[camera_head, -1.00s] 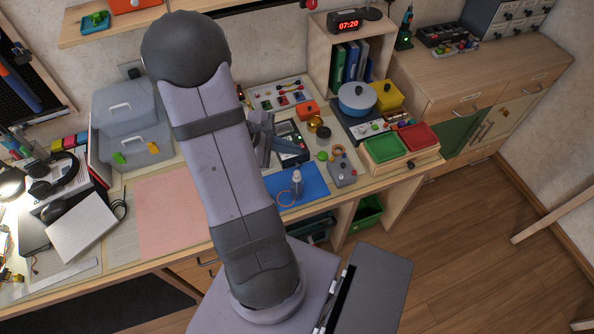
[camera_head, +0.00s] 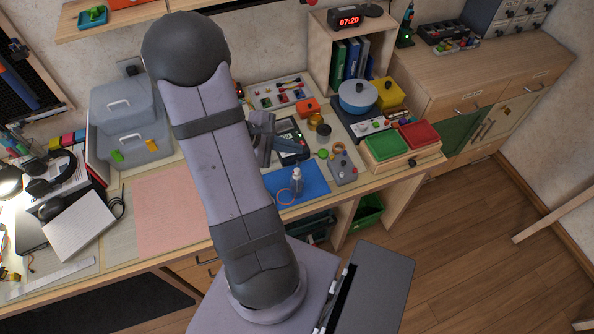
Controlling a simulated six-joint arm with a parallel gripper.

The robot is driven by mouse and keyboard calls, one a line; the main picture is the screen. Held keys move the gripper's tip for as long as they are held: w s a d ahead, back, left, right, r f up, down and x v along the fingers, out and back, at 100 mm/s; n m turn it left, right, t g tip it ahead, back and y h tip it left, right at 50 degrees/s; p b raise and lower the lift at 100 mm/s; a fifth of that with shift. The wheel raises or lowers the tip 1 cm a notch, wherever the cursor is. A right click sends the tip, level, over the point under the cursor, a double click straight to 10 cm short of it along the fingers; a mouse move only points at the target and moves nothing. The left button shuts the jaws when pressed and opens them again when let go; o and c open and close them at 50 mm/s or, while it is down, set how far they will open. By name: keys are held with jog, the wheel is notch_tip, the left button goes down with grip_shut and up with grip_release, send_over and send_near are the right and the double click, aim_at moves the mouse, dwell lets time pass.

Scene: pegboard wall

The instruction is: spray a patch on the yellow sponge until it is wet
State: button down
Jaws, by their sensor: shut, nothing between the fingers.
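A small clear bottle with a pale top (camera_head: 297,181), which looks like the spray bottle, stands upright on a blue mat (camera_head: 314,174) near the front edge of the bench. My gripper (camera_head: 263,145) is partly hidden behind my own arm. It is shut and empty, above the bench behind the blue mat and left of a dark meter. It is apart from the bottle. I cannot make out a yellow sponge for certain. A yellow block-like thing with a dark knob (camera_head: 390,95) stands at the back right, beside a blue pot.
The meter (camera_head: 291,140) and a grey control box (camera_head: 342,169) flank the blue mat. A blue pot (camera_head: 357,98) and green and red trays (camera_head: 384,146) stand to the right. A pink mat (camera_head: 170,212) on the left is bare. A grey toolbox (camera_head: 132,120) stands behind it.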

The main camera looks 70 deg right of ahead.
jog(key=shift+f+b, duration=2.75)
jog(key=shift+f, duration=0.75)
jog(key=shift+f, duration=0.2)
jog(key=shift+f+b, duration=0.2)
jog(key=shift+b, duration=0.35)
jog(key=shift+f+b, duration=0.5)
jog(key=shift+b, duration=0.1)
jog(key=shift+r, duration=0.1)
jog(key=shift+r+p, duration=0.7)
jog(key=shift+r, duration=0.15)
notch_tip(320, 180, up, 5)
jog(key=p, duration=0.3)
jog(key=shift+p, duration=0.4)
